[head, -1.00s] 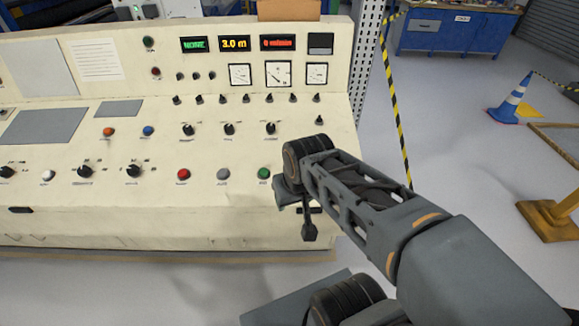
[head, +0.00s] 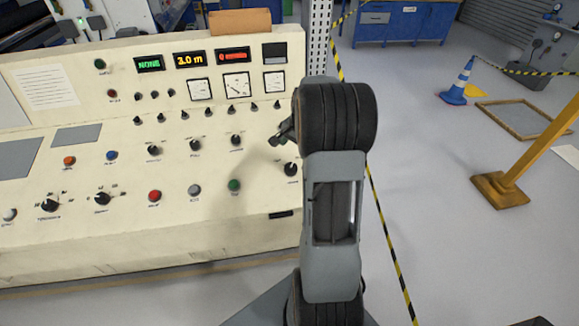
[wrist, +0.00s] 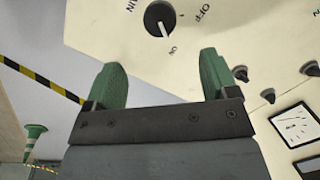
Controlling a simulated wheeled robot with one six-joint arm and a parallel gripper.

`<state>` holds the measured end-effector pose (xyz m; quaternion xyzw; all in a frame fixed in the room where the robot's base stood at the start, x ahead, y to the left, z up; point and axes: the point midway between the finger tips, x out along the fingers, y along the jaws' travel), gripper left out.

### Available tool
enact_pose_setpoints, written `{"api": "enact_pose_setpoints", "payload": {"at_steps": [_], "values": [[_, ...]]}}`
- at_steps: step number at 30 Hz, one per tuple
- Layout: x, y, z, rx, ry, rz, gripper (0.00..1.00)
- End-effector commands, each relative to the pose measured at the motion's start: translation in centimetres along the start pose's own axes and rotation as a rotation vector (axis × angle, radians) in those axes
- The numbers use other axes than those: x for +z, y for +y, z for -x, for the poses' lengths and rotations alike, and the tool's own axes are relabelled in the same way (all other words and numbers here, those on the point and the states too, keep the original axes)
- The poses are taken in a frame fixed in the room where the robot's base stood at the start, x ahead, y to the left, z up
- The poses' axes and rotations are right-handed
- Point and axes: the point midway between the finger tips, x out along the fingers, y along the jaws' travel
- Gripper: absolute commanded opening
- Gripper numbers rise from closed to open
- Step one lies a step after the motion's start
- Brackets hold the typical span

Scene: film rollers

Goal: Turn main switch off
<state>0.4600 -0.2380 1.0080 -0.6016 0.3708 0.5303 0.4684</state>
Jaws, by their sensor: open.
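The main switch (wrist: 159,18) is a round black knob on the cream panel, at the top of the wrist view. The letters "IN", "OFF" and "ON" show around it, and its white line points toward "ON". In the head view, the switch (head: 291,169) sits near the panel's right edge, beside my arm. My gripper (wrist: 162,62) is open, with two green fingers apart and nothing between them. The knob lies beyond the fingertips, not between them. In the head view, my gripper (head: 281,136) is mostly hidden behind my wrist, in front of the panel's right part.
Small black knobs (wrist: 240,73) and a white gauge (wrist: 293,126) are right of the fingers in the wrist view. Red (head: 155,196), grey (head: 194,190) and green (head: 234,186) buttons line the panel front. Striped tape (head: 390,240) runs right of the panel.

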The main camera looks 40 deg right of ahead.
Motion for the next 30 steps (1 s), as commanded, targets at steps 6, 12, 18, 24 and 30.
{"api": "enact_pose_setpoints", "payload": {"at_steps": [6, 12, 18, 24, 30], "values": [[0.1, 0.1, -4.4, 0.004, -0.004, 0.002, 0.8], [0.1, 0.0, -7.8, 0.003, -0.003, 0.003, 0.8], [0.1, 0.0, -10.1, 0.002, -0.002, 0.004, 0.8], [0.1, 0.0, -11.1, 0.001, 0.0, 0.004, 0.8], [0.1, 0.0, -11.3, 0.001, 0.0, 0.004, 0.8]]}}
